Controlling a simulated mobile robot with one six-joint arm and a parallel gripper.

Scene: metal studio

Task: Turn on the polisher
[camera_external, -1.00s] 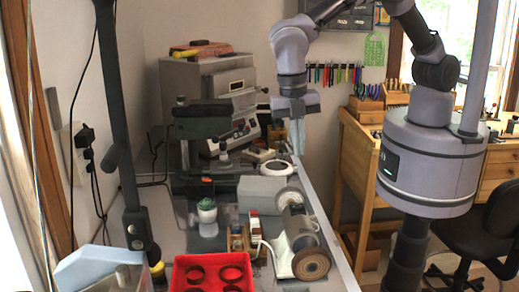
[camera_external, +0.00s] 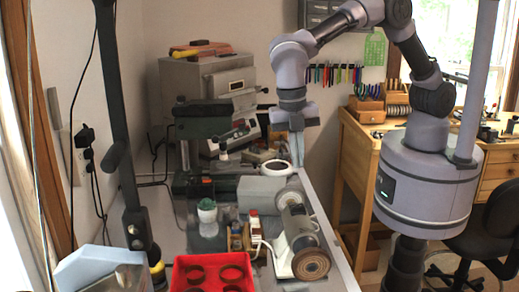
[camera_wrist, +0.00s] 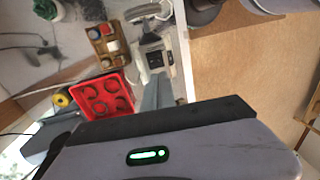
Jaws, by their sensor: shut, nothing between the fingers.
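The polisher (camera_external: 296,234) stands on the bench near its right edge. It has a light base, a grey motor body and a round brown wheel facing the camera. It shows partly in the wrist view (camera_wrist: 153,53), near the bench edge. Its switch is too small to make out. My gripper (camera_external: 298,163) points down above the right edge of the bench, behind and above the polisher, apart from it. Its fingers are shut and empty. In the wrist view the grey fingers (camera_wrist: 157,92) overlap the area beside the polisher and hide some of the bench.
A red tray (camera_external: 213,259) with round holders lies left of the polisher. A small wooden rack with bottles (camera_external: 245,235) stands close beside it. A grey box (camera_external: 262,192) and a green drill press (camera_external: 203,125) stand behind. Floor is open right of the bench.

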